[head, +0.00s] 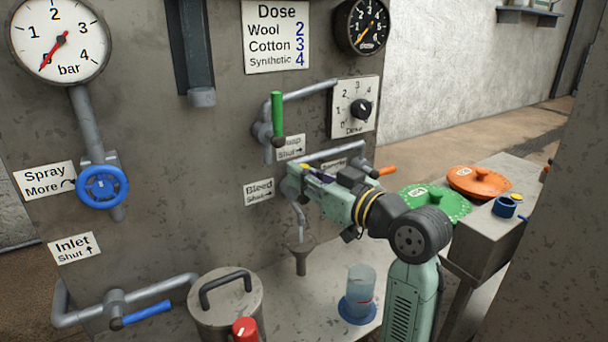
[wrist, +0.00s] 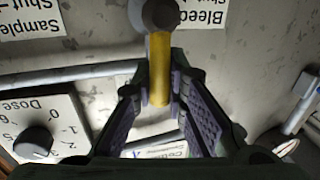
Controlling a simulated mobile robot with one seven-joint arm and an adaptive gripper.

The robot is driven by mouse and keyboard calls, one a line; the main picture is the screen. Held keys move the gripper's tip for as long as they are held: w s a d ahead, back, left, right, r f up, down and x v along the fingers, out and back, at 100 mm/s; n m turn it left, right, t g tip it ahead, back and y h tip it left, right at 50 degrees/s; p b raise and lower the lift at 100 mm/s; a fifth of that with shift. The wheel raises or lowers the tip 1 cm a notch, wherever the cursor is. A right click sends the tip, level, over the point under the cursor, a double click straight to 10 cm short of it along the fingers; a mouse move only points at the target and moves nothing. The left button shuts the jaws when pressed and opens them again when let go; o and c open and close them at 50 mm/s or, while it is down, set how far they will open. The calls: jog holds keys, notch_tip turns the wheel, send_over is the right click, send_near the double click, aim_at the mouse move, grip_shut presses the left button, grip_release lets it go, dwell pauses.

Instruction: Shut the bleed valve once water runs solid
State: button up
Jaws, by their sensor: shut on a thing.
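The bleed valve's yellow lever (wrist: 159,70) shows in the wrist view, running straight down the picture from its dark round pivot (wrist: 160,14). My gripper (wrist: 160,88) is shut on this lever, with a finger on each side of it. In the head view my gripper (head: 302,180) is at the panel, right of the Bleed label (head: 258,192), and hides most of the valve. The label's arrow points right beside "Shut". A bent outlet pipe (head: 299,216) ends above a funnel (head: 301,258).
A green-handled valve (head: 277,115) and the Dose dial (head: 361,108) are above my gripper. A lidded metal pot (head: 226,302) and a clear container (head: 360,285) stand below. Green (head: 436,203) and orange (head: 479,182) discs lie to the right.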

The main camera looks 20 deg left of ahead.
jog(key=shift+d+m, duration=0.1)
jog(key=shift+m, duration=0.2)
grip_shut()
jog(key=shift+w+d+m+p, duration=0.25)
jog(key=shift+w+m+p, duration=0.2)
jog(key=shift+m, duration=0.45)
jog(key=w+d+f+m+t+p, duration=0.1)
jog(key=m+p, duration=0.3)
jog(key=m, duration=0.5)
jog(key=w+d+f+m+t+p, duration=0.1)
jog(key=w+f+m+t+p, duration=0.1)
jog(key=m, duration=0.6)
jog(key=shift+d+f+m+t+p, duration=0.25)
jog(key=shift+f+m+t+p, duration=0.25)
jog(key=shift+f+p, duration=0.65)
jog(key=o, duration=0.8)
grip_release()
